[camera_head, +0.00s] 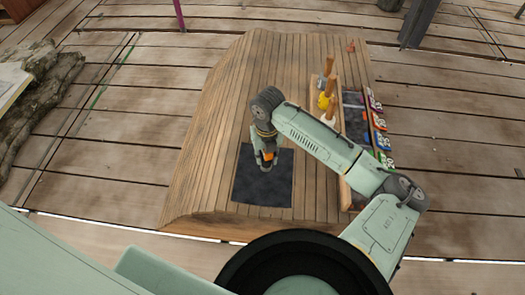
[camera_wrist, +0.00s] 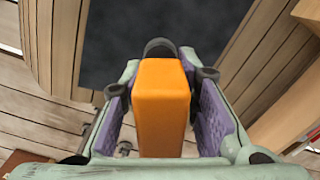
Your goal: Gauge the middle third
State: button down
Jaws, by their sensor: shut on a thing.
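My gripper (camera_head: 267,159) is shut on an orange block-shaped thing (camera_wrist: 162,110), which sits between the two purple-lined fingers in the wrist view. Only a small orange part of it (camera_head: 267,155) shows in the head view, so its full shape is hidden. My gripper is over the dark mat (camera_head: 262,193) on the wooden table. The dark mat also fills the upper middle of the wrist view (camera_wrist: 150,20). I cannot tell whether the orange thing touches the mat. Nothing in view can be made out clearly as a spire or its middle third.
Right of my arm stands a wooden rack (camera_head: 345,190) with wooden-handled things (camera_head: 330,85) and a yellow piece (camera_head: 324,101). Several coloured cards (camera_head: 379,123) line the far right side. A small red thing (camera_head: 351,46) lies at the back. The table's left part (camera_head: 215,130) is clear.

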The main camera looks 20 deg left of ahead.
aim_at(266, 164)
jog(key=shift+f, duration=0.2)
jog(key=shift+f+b, duration=1.7)
jog(key=shift+f, duration=0.4)
jog(key=c, duration=1.2)
grip_release()
jog(key=shift+o, duration=0.2)
